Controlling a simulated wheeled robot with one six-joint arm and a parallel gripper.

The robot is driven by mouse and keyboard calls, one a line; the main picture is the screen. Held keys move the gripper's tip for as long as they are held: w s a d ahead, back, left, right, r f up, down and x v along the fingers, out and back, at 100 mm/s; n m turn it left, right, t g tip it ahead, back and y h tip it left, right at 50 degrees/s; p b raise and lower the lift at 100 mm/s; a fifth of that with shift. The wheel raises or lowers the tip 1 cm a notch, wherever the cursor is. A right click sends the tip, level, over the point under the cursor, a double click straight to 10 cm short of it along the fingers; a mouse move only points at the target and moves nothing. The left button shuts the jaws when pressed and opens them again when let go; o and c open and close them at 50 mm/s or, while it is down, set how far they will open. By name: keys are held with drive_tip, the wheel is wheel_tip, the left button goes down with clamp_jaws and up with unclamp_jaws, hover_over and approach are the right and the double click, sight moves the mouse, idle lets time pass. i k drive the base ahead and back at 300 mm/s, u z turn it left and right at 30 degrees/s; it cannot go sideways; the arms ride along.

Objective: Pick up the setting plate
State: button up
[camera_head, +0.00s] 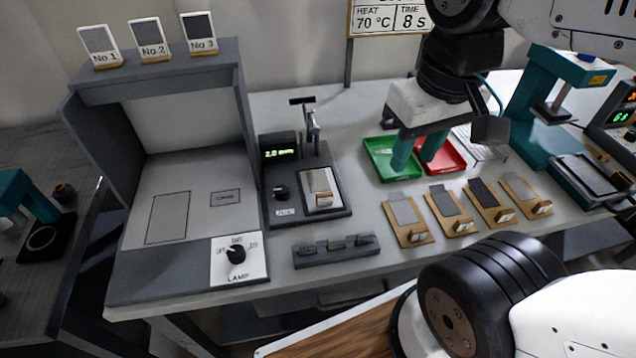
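No object in view is labelled as the setting plate, so I cannot tell for sure which it is. A small pale metal plate (321,188) lies on the dark device with a green "2.0" display, left of the middle of the table. My gripper (418,160) points down over the green tray (380,168) and the red tray (455,162), at the back. Its two teal fingers are apart with nothing visible between them. Whether the fingertips touch the trays is hard to tell. A pale flat piece (490,152) lies right of the red tray, partly hidden by my gripper.
Several wooden boards with grey swatches (408,212) stand in a row in front of the trays. A dark slotted block (336,250) lies at the front edge. A grey lamp booth (250,130) stands left, a teal press (530,115) right. The table between device and trays is clear.

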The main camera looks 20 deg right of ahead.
sight(319, 186)
drive_tip(key=k, duration=1)
drive_tip(key=u, duration=2.15)
drive_tip(key=i, duration=1.5)
drive_tip(key=z, duration=2.4)
drive_tip(key=i, duration=0.5)
